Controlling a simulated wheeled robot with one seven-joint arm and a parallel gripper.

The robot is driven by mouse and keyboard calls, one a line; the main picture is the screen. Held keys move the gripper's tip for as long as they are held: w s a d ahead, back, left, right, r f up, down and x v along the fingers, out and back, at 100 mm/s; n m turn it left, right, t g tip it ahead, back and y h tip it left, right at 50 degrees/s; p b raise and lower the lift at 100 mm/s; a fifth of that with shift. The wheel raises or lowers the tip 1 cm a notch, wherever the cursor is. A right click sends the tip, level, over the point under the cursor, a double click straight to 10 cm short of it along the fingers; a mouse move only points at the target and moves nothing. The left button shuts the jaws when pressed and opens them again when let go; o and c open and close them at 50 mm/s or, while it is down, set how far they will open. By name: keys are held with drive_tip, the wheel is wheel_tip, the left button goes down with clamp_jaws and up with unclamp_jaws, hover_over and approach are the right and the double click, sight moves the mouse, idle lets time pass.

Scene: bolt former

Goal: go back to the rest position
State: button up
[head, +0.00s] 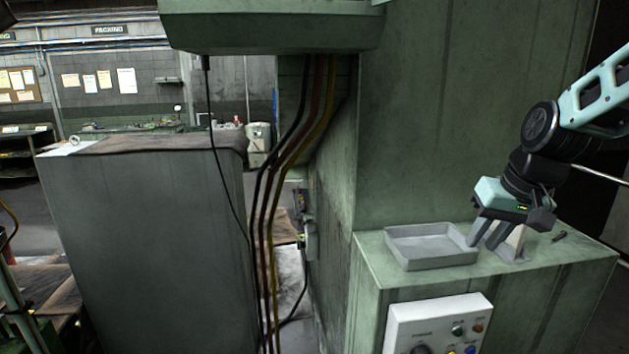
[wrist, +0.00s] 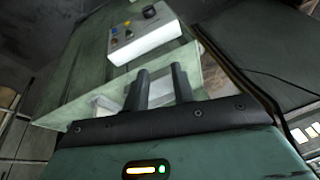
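My gripper (head: 483,245) is at the right of the head view, pointing down over the green machine ledge (head: 440,277). It is low beside the right end of a grey tray. In the wrist view its two dark fingers (wrist: 160,74) stand apart, with nothing clearly held between them. The fingertips look close to the ledge top; I cannot tell whether they touch it.
The shallow grey tray (head: 430,246) looks empty. A pale block (head: 513,243) stands just right of my fingers, and a small dark part (head: 559,236) lies farther right. A control panel (head: 438,325) is on the ledge's front. The machine's green wall (head: 430,120) rises behind.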

drive_tip(key=s+d+f+h, duration=0.1)
drive_tip(key=s+f, duration=0.3)
drive_tip(key=s, duration=0.3)
drive_tip(key=s+d+f+h, duration=0.1)
drive_tip(key=s+d+f, duration=0.1)
drive_tip(key=s+f, duration=0.35)
drive_tip(key=s+a+f+n+g+b, duration=0.1)
drive_tip(key=s+a+f+n+b, duration=0.3)
drive_tip(key=s+a+f+b, duration=0.3)
drive_tip(key=s+a+f+n+g+b, duration=0.2)
drive_tip(key=s+a+f+n+b, duration=0.2)
drive_tip(key=a+b, duration=0.6)
wheel_tip(320, 180, down, 3)
drive_tip(key=s+a, duration=0.1)
drive_tip(key=s, duration=0.1)
drive_tip(key=shift+s+a+y, duration=0.35)
drive_tip(key=shift+s+y, duration=0.05)
drive_tip(key=shift+a+f, duration=0.1)
